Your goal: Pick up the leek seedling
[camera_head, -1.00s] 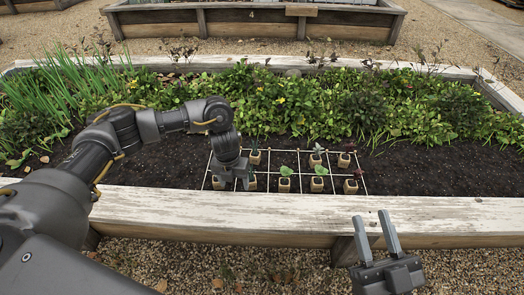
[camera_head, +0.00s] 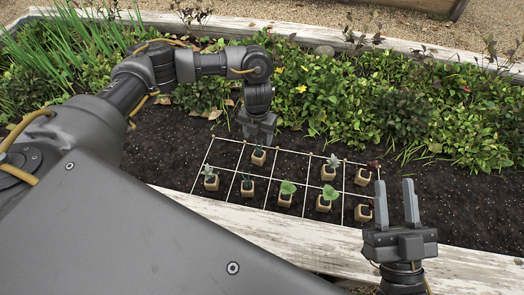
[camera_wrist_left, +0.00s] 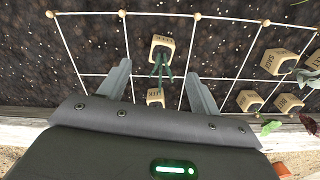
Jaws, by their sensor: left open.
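Two wooden blocks with thin dark-green shoots stand in the grid on the soil. The farther leek seedling (camera_head: 258,157) is just in front of my left gripper; the nearer leek seedling (camera_head: 247,185) stands closer to the plank. In the left wrist view, the farther block (camera_wrist_left: 161,44) is seen past the fingertips. The nearer block (camera_wrist_left: 155,97) lies between the fingers, close to the palm, partly hidden. Both labels seem to read LEEK. My left gripper (camera_head: 257,138) is open and empty above the grid's back edge.
A white string grid (camera_head: 228,167) holds several other seedling blocks, including a green-leaved one (camera_head: 287,192) and a block marked SAGE (camera_wrist_left: 277,62). Dense plants (camera_head: 330,100) fill the bed behind. The wooden plank (camera_head: 270,232) edges the front. Bare soil lies left of the grid.

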